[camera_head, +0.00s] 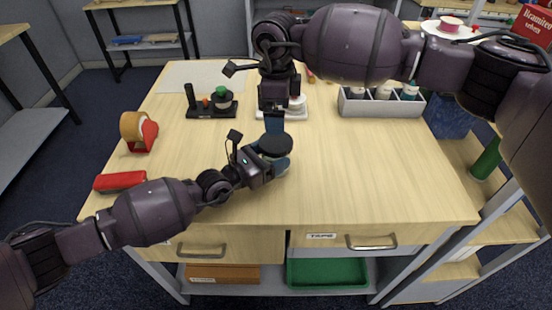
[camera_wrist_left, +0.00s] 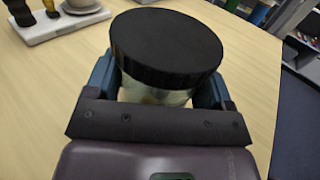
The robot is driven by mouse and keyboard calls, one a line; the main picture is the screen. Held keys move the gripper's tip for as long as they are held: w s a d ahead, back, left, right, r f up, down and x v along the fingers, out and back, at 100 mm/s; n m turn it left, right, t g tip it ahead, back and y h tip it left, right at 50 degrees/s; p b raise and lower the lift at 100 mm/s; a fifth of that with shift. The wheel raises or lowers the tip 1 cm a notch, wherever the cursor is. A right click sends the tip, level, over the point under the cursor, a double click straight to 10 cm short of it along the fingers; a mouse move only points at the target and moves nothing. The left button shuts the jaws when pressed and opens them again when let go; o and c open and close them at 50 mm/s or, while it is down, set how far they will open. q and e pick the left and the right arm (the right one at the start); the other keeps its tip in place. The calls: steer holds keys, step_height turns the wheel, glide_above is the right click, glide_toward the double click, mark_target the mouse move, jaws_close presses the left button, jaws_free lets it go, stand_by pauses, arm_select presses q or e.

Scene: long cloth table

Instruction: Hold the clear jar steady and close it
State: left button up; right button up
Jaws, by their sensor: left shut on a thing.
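The clear jar (camera_wrist_left: 155,96) stands on the table with a wide black lid (camera_wrist_left: 166,47) on its top. The lid also shows in the head view (camera_head: 275,145). Whether it is fully threaded cannot be told. My left gripper (camera_wrist_left: 160,88) has its blue fingers on both sides of the jar body, below the lid, and is shut on it. In the head view my left gripper (camera_head: 270,163) reaches in from the left and hides most of the jar. My right gripper (camera_head: 274,123) points down behind the lid in the head view; its finger opening is not clear.
A black stand with a green-topped item (camera_head: 222,97) and a white tray (camera_head: 290,112) lie behind. A grey bin with bottles (camera_head: 382,105) is back right. A tape dispenser (camera_head: 140,130) and red object (camera_head: 120,181) are left. The table's right front is clear.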

mark_target(276, 141)
steer(key=n, duration=0.5)
steer(key=shift+a+n, duration=0.1)
steer(key=shift+n, duration=0.2)
steer(key=n, duration=0.4)
steer(key=shift+n, duration=0.3)
steer(key=shift+f, duration=4.05)
steer(key=shift+c, duration=0.3)
steer(key=c, duration=0.7)
steer(key=m, duration=0.4)
steer(key=shift+m, duration=0.4)
steer(key=m, duration=0.5)
